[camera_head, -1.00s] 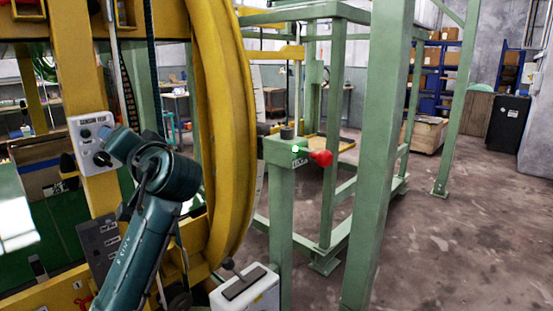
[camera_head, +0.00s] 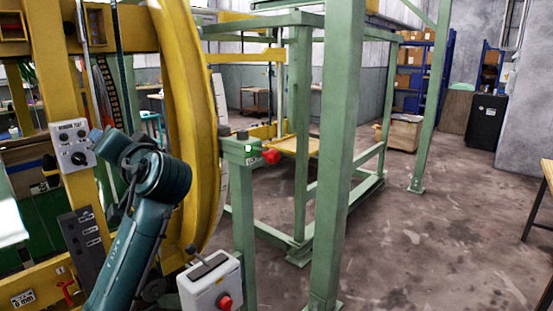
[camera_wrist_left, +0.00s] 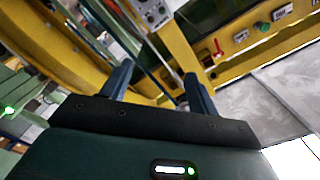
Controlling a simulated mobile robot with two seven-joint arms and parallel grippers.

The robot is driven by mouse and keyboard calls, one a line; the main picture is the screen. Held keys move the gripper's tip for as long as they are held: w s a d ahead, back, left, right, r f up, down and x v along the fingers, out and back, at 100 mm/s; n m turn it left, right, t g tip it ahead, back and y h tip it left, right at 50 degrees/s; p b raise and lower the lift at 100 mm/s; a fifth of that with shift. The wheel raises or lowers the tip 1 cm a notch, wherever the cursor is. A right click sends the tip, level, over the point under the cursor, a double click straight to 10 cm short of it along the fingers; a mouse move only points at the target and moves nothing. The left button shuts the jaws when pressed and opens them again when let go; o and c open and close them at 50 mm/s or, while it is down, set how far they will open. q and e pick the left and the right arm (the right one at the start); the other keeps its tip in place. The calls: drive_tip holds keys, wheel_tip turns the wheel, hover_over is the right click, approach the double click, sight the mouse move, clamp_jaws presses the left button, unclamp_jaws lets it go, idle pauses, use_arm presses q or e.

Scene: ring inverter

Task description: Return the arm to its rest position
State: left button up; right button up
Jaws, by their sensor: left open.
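My left arm (camera_head: 135,230), dark teal, comes up from the bottom left in the head view and bends at a rounded joint in front of the yellow ring machine. My left gripper (camera_wrist_left: 158,85) shows in the left wrist view with its two blue-grey fingers well apart and nothing between them. In the head view the arm's own joint and links hide most of this gripper. The yellow ring (camera_head: 196,120) stands just right of the arm. A grey control box (camera_head: 72,146) with a knob is mounted on a yellow post to the left. My right gripper is not in view.
A green frame (camera_head: 335,150) with upright posts stands right of the ring. A white box with a red button (camera_head: 211,285) is at the bottom. Bare floor (camera_head: 430,240) lies to the right.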

use_arm(q)
drive_tip(key=w+d+f+m+t+h, duration=0.25)
drive_tip(key=f+m+h, duration=0.2)
drive_tip(key=f, duration=1.25)
drive_tip(key=s+d+f+h, duration=0.3)
drive_tip(key=s+f, duration=0.2)
drive_tip(key=f, duration=0.2)
drive_tip(key=s+d+f+m+g+h+p, duration=0.1)
drive_tip(key=s+d+f+h, duration=0.2)
drive_tip(key=f, duration=0.5)
drive_tip(key=s+d+f+g+h, duration=0.1)
drive_tip(key=s+d+f+h, duration=0.2)
drive_tip(key=s+f, duration=0.3)
wheel_tip(320, 180, down, 2)
drive_tip(key=shift+s+d+f, duration=0.15)
drive_tip(key=shift+s+f, duration=0.1)
drive_tip(key=shift+s, duration=0.05)
drive_tip(key=s+d+f+h, duration=0.1)
drive_tip(key=s+f, duration=0.1)
drive_tip(key=s, duration=0.3)
drive_tip(key=s+d+f+n+g+h, duration=0.1)
drive_tip(key=s+f, duration=0.1)
drive_tip(key=s, duration=0.2)
drive_tip(key=s+d+f+n+h+p, duration=0.1)
drive_tip(key=s+f, duration=0.1)
drive_tip(key=s, duration=0.3)
drive_tip(key=shift+s+n+g+h, duration=0.25)
drive_tip(key=shift+s+g, duration=0.05)
drive_tip(key=shift+g, duration=0.05)
